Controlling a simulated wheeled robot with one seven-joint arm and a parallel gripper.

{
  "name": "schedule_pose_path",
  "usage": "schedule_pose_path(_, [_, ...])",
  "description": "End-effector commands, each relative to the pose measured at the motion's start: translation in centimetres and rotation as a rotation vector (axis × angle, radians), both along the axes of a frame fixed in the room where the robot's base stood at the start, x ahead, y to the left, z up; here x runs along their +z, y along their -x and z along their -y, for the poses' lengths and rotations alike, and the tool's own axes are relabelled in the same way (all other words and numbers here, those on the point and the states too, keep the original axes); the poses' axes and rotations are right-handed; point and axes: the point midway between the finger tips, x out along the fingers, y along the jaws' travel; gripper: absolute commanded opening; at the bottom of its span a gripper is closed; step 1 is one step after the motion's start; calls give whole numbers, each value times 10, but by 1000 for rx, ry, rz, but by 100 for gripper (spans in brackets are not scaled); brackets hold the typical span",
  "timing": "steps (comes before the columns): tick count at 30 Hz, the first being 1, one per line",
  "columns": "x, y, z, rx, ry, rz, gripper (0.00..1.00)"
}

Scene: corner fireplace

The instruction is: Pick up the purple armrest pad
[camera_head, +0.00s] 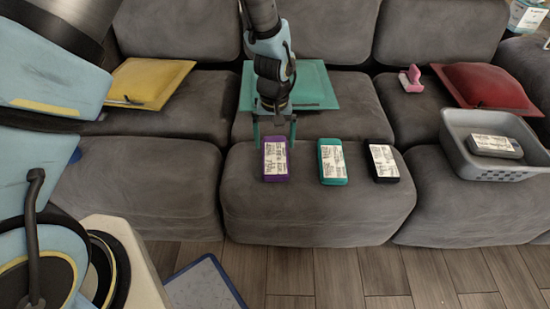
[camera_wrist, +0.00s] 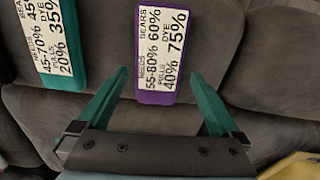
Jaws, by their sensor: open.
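The purple armrest pad (camera_head: 276,178) lies flat on the front middle seat of the grey sofa, with a white printed label (camera_head: 274,157) on top. In the wrist view the purple pad (camera_wrist: 174,97) shows at the top centre, its near end ahead of and between my finger tips. My gripper (camera_head: 275,128) is open and empty, just behind the pad in the head view. Its two teal fingers (camera_wrist: 161,88) point toward the pad in the wrist view. I cannot tell how high the fingers are above the seat.
A teal pad (camera_head: 333,178) and a black pad (camera_head: 382,178) lie to the right. A grey basket (camera_head: 485,166) holding a grey labelled pad (camera_head: 517,155) stands further right. Yellow (camera_head: 150,80), teal (camera_head: 318,84) and red (camera_head: 487,85) cushions and a pink item (camera_head: 411,79) lie behind.

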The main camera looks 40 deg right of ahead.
Motion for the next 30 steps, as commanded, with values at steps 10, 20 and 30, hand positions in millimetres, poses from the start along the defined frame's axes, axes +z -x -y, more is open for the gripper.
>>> schedule_pose_path(10, [-38,1,1,0,-2,-1,100])
schedule_pose_path(20, [-58,0,2,0,1,0,100])
schedule_pose_path(30, [-57,1,1,0,1,1,74])
